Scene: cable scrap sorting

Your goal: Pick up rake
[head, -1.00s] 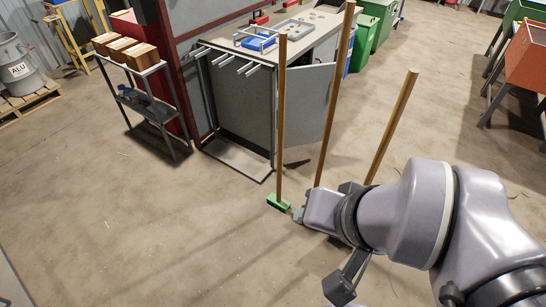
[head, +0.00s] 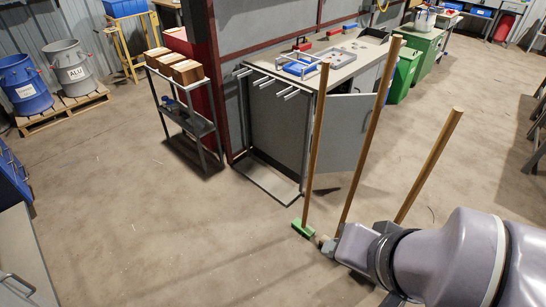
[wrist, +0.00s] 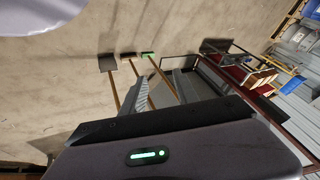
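Three long wooden-handled tools stand upright or tilted by the grey cabinet. The left one (head: 316,140) has a green brush head (head: 303,229). The middle handle (head: 368,130) and the right handle (head: 430,165) have lower ends partly hidden by my arm. In the wrist view the heads show as a dark flat one (wrist: 107,62), a small pale one (wrist: 127,57) and the green one (wrist: 148,54). I cannot tell for sure which is the rake. My gripper (wrist: 165,88) looks open, its two ribbed fingers apart, with nothing visibly clamped.
The grey cabinet (head: 275,125) with an open door (head: 350,130) stands just behind the handles. A shelf rack (head: 190,120) with wooden boxes is left of it. Blue and grey drums (head: 70,68) stand on a pallet far left. The floor at front left is clear.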

